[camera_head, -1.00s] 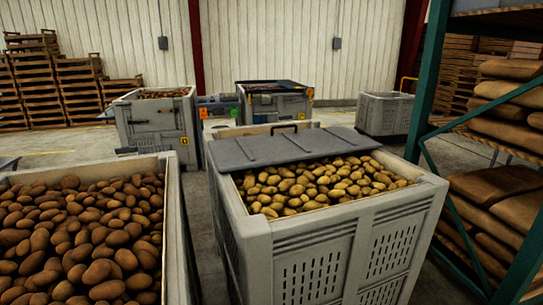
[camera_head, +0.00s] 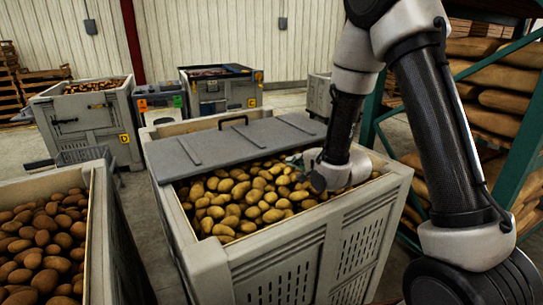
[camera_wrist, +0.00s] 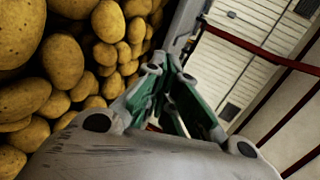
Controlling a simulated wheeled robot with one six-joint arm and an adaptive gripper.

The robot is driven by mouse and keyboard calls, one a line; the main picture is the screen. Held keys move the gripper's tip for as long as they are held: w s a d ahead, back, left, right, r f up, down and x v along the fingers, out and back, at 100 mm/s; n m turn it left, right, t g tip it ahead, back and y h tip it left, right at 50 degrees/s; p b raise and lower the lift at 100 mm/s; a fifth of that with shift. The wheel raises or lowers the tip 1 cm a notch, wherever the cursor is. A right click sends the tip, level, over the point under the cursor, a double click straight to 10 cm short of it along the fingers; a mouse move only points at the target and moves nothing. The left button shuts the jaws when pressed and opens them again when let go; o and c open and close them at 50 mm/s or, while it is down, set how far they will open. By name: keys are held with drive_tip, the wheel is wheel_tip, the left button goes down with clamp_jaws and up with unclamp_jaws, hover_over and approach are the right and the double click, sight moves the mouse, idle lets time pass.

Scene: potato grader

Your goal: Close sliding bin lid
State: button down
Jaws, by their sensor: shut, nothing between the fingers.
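The grey sliding lid (camera_head: 215,147) lies across the back part of a large grey bin (camera_head: 255,262). It has raised ribs, and a dark handle (camera_head: 233,119) stands at its far side. The front part of the bin is open and shows light potatoes (camera_head: 235,203). My gripper (camera_head: 290,158) is low over the potatoes, close to the lid's front edge at the right. Whether it touches the lid cannot be told. In the wrist view its green and grey fingers (camera_wrist: 166,65) are together and empty, with potatoes (camera_wrist: 65,60) at the left.
Another bin (camera_head: 92,205) of darker potatoes stands at the left, with a narrow gap between. More bins (camera_head: 88,125) stand behind. A green rack (camera_head: 500,180) with stacked sacks stands close at the right, behind my arm. Open floor shows at the back left.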

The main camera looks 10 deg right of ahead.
drive_tip(key=shift+w+a+f+m, duration=0.3)
drive_tip(key=shift+a+f, duration=0.1)
drive_tip(key=shift+a, duration=0.15)
approach(267, 154)
drive_tip(key=shift+t+y, duration=0.3)
drive_tip(key=x, duration=0.2)
drive_tip(key=f+x, duration=0.1)
drive_tip(key=x, duration=0.2)
drive_tip(key=shift+w+d, duration=0.1)
drive_tip(key=shift+d, duration=0.05)
drive_tip(key=shift+w+a, duration=0.3)
drive_tip(key=shift+w, duration=0.4)
